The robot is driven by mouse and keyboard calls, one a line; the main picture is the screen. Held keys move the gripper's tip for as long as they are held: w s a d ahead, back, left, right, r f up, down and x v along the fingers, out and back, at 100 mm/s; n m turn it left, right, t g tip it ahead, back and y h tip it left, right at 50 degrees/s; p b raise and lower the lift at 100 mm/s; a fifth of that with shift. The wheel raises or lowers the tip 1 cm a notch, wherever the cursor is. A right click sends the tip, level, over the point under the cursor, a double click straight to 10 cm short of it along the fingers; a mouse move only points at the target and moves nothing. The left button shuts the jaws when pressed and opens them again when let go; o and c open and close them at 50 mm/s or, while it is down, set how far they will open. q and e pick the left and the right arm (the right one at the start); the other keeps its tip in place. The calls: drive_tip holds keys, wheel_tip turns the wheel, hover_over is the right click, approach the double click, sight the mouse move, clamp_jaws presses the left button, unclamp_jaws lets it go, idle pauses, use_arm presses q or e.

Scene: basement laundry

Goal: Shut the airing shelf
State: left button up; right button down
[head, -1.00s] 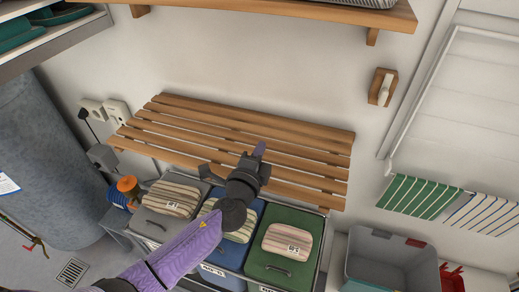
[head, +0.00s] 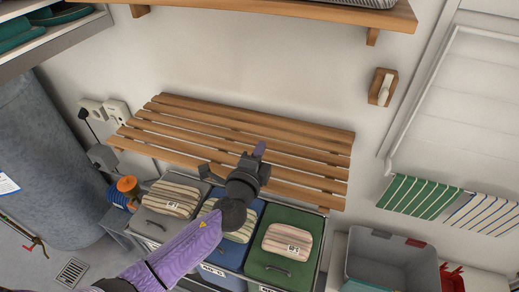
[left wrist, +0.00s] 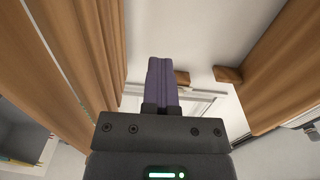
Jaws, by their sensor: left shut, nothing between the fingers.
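The airing shelf (head: 215,125) is a rack of several long wooden slats on the white wall, standing out over the bins. It shows in the left wrist view as brown slats (left wrist: 75,55) along the left side. My right gripper is not in view.
A wooden upper shelf (head: 320,12) is above. Lidded bins, one green (head: 285,245), stand below with striped bundles on top. A wooden wall block with a peg (head: 382,87) is at right, above a grey crate (head: 390,265). A grey-blue tank (head: 50,160) stands at left.

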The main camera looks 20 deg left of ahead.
use_arm(q)
drive_tip(key=o, duration=0.6)
drive_tip(key=shift+s, duration=0.1)
drive_tip(key=s+b, duration=0.1)
drive_tip(key=s, duration=0.8)
drive_tip(key=shift+s+a, duration=0.15)
drive_tip(key=shift+s, duration=0.25)
drive_tip(key=shift+r, duration=0.1)
